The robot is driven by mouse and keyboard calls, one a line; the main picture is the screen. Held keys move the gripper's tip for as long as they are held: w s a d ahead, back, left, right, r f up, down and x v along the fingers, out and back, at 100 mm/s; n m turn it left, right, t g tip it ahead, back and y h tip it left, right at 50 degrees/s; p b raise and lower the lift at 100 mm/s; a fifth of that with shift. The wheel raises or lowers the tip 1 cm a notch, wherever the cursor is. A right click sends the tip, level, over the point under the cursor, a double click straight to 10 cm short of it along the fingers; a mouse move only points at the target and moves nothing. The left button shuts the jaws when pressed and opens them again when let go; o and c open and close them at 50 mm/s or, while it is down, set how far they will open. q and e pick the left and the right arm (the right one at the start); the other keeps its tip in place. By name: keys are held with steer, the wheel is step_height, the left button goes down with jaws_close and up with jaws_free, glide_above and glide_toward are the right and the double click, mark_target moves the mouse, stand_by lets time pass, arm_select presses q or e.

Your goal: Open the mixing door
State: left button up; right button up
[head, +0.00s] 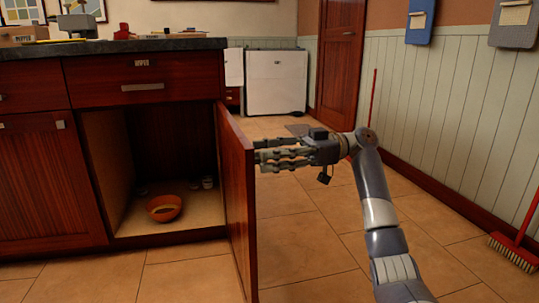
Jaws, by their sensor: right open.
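The dark red wooden cabinet door (238,190) stands swung wide open toward me, hinged on the right side of the open compartment. I cannot tell which door the task's name marks, but this is the only open one. My right gripper (264,157) is open, with its fingers at the door's right-hand face. I cannot tell if the fingertips touch the door. Inside the compartment, an orange bowl (164,208) sits on the floor, with small pale containers (207,182) behind it. My left gripper is not in view.
Above the compartment are a labelled drawer (143,78) and a dark countertop (110,47). A closed cabinet door (45,185) is at left. A red broom (515,248) leans at the right wall. The tiled floor right of the open door is mostly clear.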

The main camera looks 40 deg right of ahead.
steer(key=v, duration=1.2)
steer(key=shift+d, duration=0.1)
stand_by(0.5)
